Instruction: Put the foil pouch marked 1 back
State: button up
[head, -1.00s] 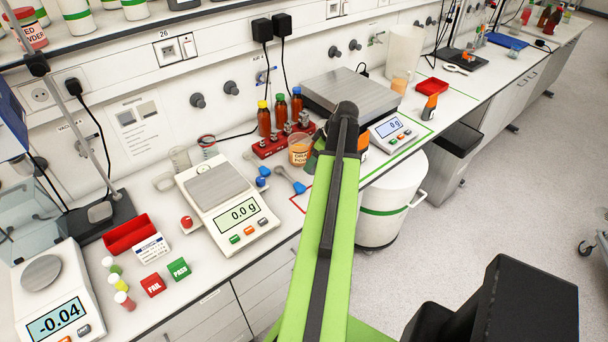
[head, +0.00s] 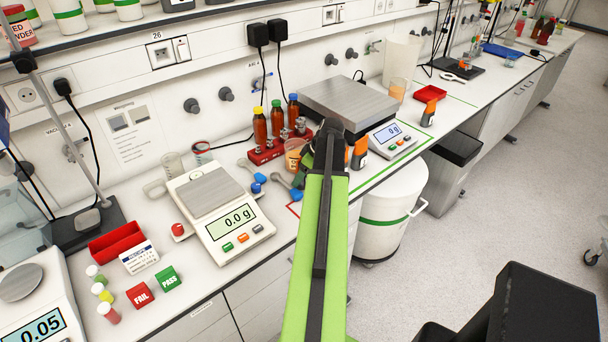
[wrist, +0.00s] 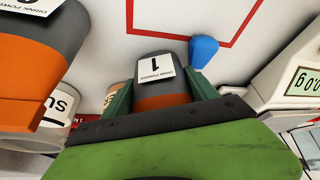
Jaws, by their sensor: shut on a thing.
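The foil pouch marked 1 (wrist: 163,92) is grey above and orange below, with a white label, and shows upside down in the wrist view. My gripper (wrist: 161,84) is shut on it, one green finger on each side. In the head view my gripper (head: 326,150) is over the bench, in front of the large grey scale, and the held pouch cannot be made out behind my arm. A second orange and grey pouch (head: 360,153) stands just right of it; a similar pouch fills the left of the wrist view (wrist: 35,70). Whether the held pouch touches the bench is unclear.
A red outline (head: 294,209) marks the bench beside blue scoops (head: 296,193). An orange-filled cup (head: 293,155) and a red rack of bottles (head: 268,154) stand close to my gripper's left. The large scale (head: 350,100) stands behind; another pouch (head: 428,112) is farther right.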

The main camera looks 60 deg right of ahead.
jog(key=o, duration=1.5)
jog(key=shift+o, duration=0.2)
jog(key=shift+r+p, duration=0.25)
jog(key=shift+p, duration=0.1)
jog(key=p+v, duration=1)
jog(key=v, duration=0.1)
jog(key=shift+s+r+p, duration=0.2)
jog(key=shift+r+p, duration=0.15)
